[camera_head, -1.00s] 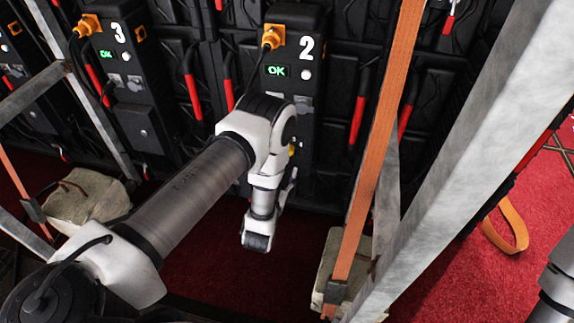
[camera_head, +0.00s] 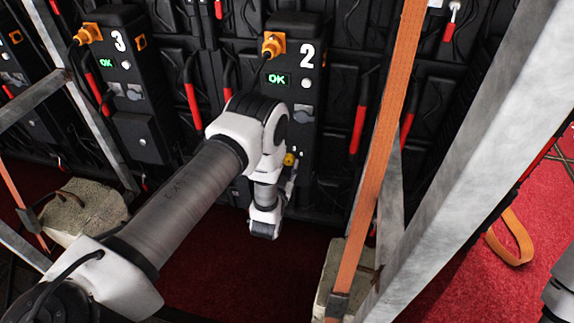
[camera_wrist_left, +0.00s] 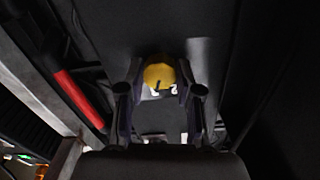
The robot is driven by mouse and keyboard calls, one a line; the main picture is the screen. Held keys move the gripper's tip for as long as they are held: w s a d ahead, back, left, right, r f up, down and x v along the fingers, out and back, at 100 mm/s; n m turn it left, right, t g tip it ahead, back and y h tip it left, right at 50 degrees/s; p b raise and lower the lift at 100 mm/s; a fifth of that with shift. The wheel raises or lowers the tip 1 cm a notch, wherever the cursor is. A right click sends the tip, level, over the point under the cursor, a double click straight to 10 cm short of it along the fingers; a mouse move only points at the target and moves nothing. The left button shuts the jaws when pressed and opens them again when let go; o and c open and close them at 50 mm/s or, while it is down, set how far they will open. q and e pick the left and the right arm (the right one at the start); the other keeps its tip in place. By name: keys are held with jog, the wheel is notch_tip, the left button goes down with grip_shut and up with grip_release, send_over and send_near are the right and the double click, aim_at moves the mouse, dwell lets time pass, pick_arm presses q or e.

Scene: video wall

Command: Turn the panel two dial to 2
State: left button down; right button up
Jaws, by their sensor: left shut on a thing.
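Panel two (camera_head: 307,122) is a black box marked with a white 2, with a green OK display. Its yellow dial (camera_head: 290,159) shows low on the panel, partly hidden by my left arm. In the left wrist view, the round yellow dial (camera_wrist_left: 158,74) sits between the fingers of my left gripper (camera_wrist_left: 160,82), which is shut on it. A dark mark shows at the dial's lower edge, beside small white digits. A 2 shows just right of the mark; the other digit is unclear. My right gripper is out of view.
Panel three (camera_head: 127,80) stands to the left, also with a green OK display. An orange strap (camera_head: 385,140) and a grey metal beam (camera_head: 470,180) run down right of panel two.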

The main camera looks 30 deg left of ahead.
pick_arm(q)
jog(key=shift+n, duration=0.3)
jog(key=n+p, duration=0.1)
jog(key=n, duration=0.2)
jog(key=shift+n+p, duration=0.65)
jog(key=shift+n, duration=1.45)
jog(key=shift+d, duration=0.1)
jog(key=c, duration=0.8)
grip_release()
jog(key=shift+o, duration=0.2)
jog(key=v, duration=0.7)
jog(key=shift+s, duration=0.25)
jog(key=shift+f, duration=0.1)
